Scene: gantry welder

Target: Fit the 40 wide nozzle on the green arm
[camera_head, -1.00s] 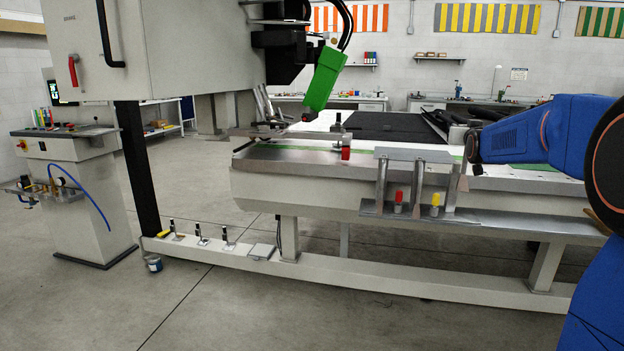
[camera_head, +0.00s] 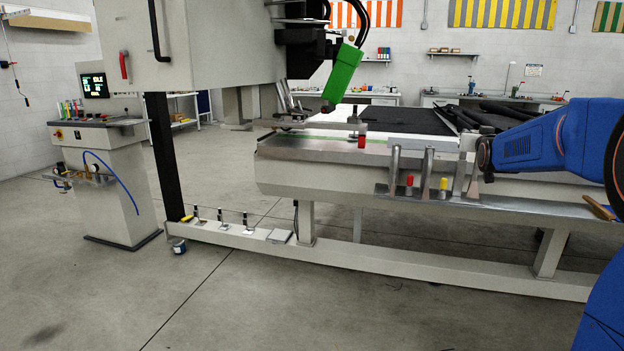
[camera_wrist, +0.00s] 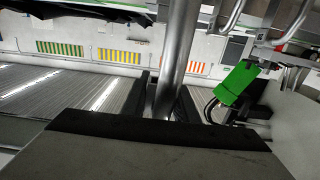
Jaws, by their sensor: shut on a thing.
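The green arm (camera_head: 343,75) hangs tilted from the gantry, its dark lower end above the left end of the table. It also shows in the wrist view (camera_wrist: 237,84), right of my gripper and apart from it. My gripper (camera_wrist: 166,97) is shut on a grey metal tube (camera_wrist: 178,48), which runs up out of the wrist view. I cannot read a size on it, so I cannot tell if it is the 40 wide nozzle. In the head view my blue arm reaches in from the right to near the rack (camera_head: 389,190); my jaws cannot be made out there.
The rack on the table's front edge holds a red-tipped piece (camera_head: 409,181) and a yellow-tipped piece (camera_head: 443,184). A red piece (camera_head: 362,141) stands on the table (camera_head: 300,150). A low beam (camera_head: 350,258) runs along the floor. A control console (camera_head: 110,185) stands left. The front floor is clear.

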